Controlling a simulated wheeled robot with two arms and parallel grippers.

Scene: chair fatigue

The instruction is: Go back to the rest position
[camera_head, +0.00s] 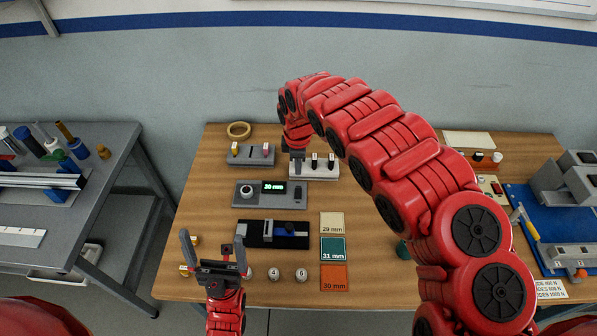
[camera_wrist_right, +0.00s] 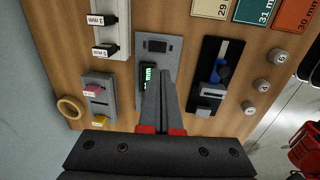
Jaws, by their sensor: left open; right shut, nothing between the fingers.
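My left gripper (camera_head: 214,250) is in the head view at the front left of the wooden table. Its two fingers point up and are spread apart, with nothing between them. My right gripper (camera_head: 297,165) reaches over the back of the table, partly hidden by its own red arm. In the right wrist view its fingers (camera_wrist_right: 160,95) are together and empty, above the grey device with a green display (camera_wrist_right: 147,78). That device also shows in the head view (camera_head: 240,196).
A black fixture with a slider (camera_head: 262,236), colored mm cards (camera_head: 332,249) and several round knobs (camera_head: 301,276) are near the front. Grey switch blocks (camera_head: 250,156) and a tape ring (camera_head: 239,130) are behind. A blue mat with a machine (camera_head: 567,235) is right; a grey bench (camera_head: 110,150) is left.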

